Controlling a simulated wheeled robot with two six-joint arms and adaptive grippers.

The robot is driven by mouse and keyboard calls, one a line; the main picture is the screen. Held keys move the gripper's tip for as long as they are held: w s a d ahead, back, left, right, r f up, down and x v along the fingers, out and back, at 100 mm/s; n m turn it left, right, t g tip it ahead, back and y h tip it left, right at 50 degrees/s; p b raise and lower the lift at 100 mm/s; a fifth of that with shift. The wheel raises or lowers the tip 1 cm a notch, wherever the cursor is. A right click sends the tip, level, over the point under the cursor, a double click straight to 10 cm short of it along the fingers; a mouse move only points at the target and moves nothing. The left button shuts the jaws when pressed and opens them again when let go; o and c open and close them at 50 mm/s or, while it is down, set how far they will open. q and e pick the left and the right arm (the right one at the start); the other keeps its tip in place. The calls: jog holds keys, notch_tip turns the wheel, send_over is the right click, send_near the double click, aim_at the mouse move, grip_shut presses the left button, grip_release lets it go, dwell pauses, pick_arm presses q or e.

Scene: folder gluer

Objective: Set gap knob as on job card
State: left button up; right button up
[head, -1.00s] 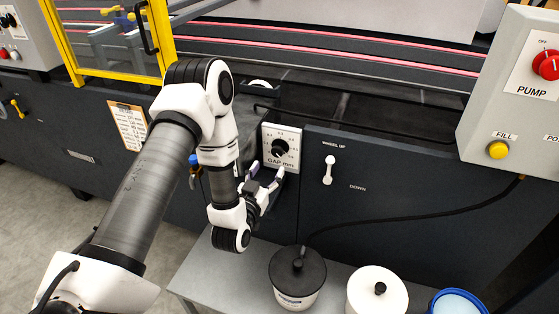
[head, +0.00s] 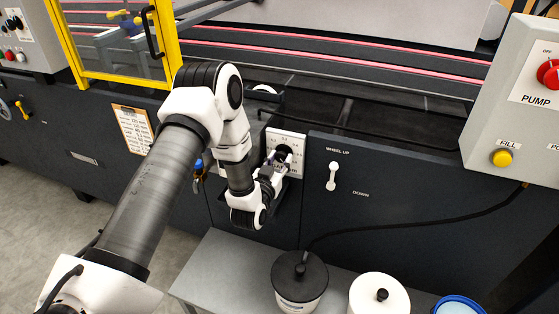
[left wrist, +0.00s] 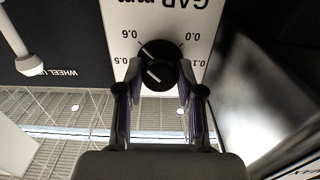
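The black gap knob (head: 283,151) sits on a white dial plate (head: 297,142) on the dark machine front. My left gripper (head: 273,167) is at the knob, partly covering it and the plate. In the left wrist view, the knob (left wrist: 158,66) is upside down between the two spread fingers of my left gripper (left wrist: 160,88). The fingertips flank the knob close to its sides; a firm grip does not show. The labels 0.6, 0.0 and 0.1 are readable there. The orange-edged job card (head: 132,128) hangs left of my arm, its text too small to read. My right gripper is not in view.
A white wheel lever (head: 332,176) stands right of the dial. Below are a black-lidded pot (head: 299,275), a white-lidded pot (head: 379,294) and a blue-rimmed pot (head: 459,305) on a grey bench (head: 215,262). A grey pump box (head: 480,130) is at the right.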

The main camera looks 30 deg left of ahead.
pick_arm(q)
jog(key=shift+n, duration=0.3)
jog(key=n+b, duration=0.2)
jog(key=shift+f+n, duration=0.15)
jog(key=shift+n, duration=0.25)
jog(key=n+b, duration=0.3)
jog(key=n, duration=0.1)
jog(key=n+b, duration=0.2)
jog(key=n, duration=0.2)
jog(key=shift+d, duration=0.1)
jog(key=n+b, duration=0.3)
jog(key=n, duration=0.1)
jog(key=shift+n+b, duration=0.3)
jog(key=n+b, duration=0.4)
jog(key=n, duration=0.1)
jog(key=n+b, duration=0.2)
jog(key=n, duration=0.1)
jog(key=shift+n, duration=0.4)
jog(key=shift+r+n+b, duration=0.2)
jog(key=shift+n+b, duration=0.7)
jog(key=shift+n, duration=0.1)
